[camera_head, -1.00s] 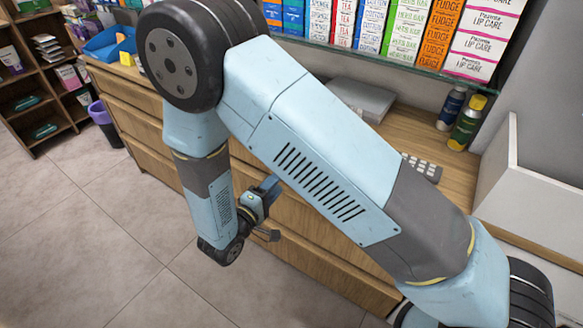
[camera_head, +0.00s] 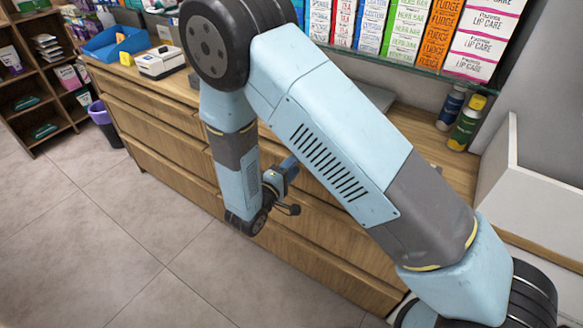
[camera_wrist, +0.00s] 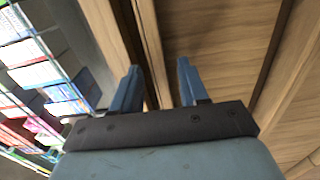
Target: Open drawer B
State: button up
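The wooden counter has several drawer fronts; one stretch (camera_head: 165,145) shows left of my arm and another (camera_head: 325,255) below right of it. No drawer letter is readable, so I cannot tell which is drawer B. No drawer is visibly pulled out. My gripper (camera_head: 287,192) is low in front of the drawer fronts, partly hidden by my forearm. In the wrist view my gripper (camera_wrist: 158,86) has its two blue fingers apart. A wooden edge strip runs behind the gap, and a drawer front (camera_wrist: 215,45) fills the right side. I cannot tell whether the fingers touch wood.
On the countertop are a blue tray (camera_head: 117,43), a white device (camera_head: 160,62) and two bottles (camera_head: 466,124). Boxed goods (camera_head: 408,28) stand on a glass shelf above. A purple bin (camera_head: 104,122) stands at the counter's left end. The tiled floor (camera_head: 110,240) is clear.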

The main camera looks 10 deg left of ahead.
grip_shut()
jog(key=shift+s, duration=0.15)
dwell(0.4)
